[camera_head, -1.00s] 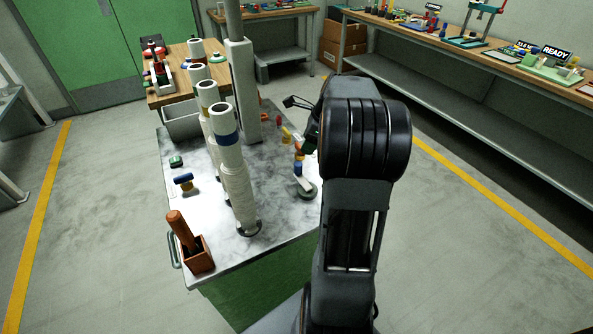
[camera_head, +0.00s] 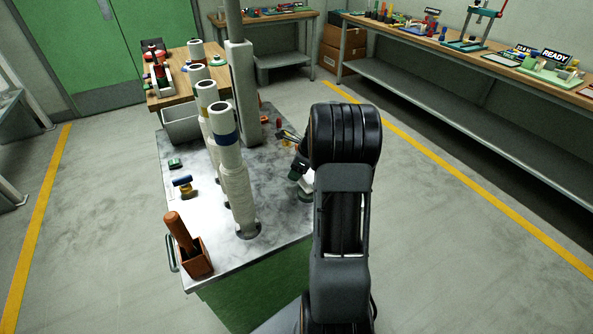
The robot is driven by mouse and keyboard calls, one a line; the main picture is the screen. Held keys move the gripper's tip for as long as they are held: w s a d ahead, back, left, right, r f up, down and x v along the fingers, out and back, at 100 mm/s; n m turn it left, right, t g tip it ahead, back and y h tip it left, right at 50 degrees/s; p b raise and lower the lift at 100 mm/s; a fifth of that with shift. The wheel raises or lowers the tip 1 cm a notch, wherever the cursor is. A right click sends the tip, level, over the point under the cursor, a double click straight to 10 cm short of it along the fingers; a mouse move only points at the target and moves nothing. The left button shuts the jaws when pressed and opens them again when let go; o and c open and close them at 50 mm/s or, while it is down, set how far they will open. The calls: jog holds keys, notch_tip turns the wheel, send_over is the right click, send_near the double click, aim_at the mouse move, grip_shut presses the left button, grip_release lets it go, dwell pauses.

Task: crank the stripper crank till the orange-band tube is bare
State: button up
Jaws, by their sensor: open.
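Several upright white tubes stand in a row on the marble-topped cart. The front tube (camera_head: 233,165) has a blue band and a ribbed white lower part. The tube behind it (camera_head: 208,95) shows a yellowish patch, mostly covered by the front tube. I cannot make out an orange band on any tube. A small stand with a dark green base and white part (camera_head: 304,188) is at the cart's right edge, partly hidden by my arm; I cannot tell whether it is the stripper crank.
A wooden box with a brown handle (camera_head: 198,258) stands at the cart's front left. A blue-topped yellow piece (camera_head: 184,187) and a green piece (camera_head: 175,163) lie left of the tubes. A grey post (camera_head: 242,95) rises behind. Floor at right is clear.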

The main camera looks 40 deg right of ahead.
jog(key=shift+w+a+f, duration=0.1)
jog(key=shift+f, duration=0.1)
grip_shut()
dwell(0.6)
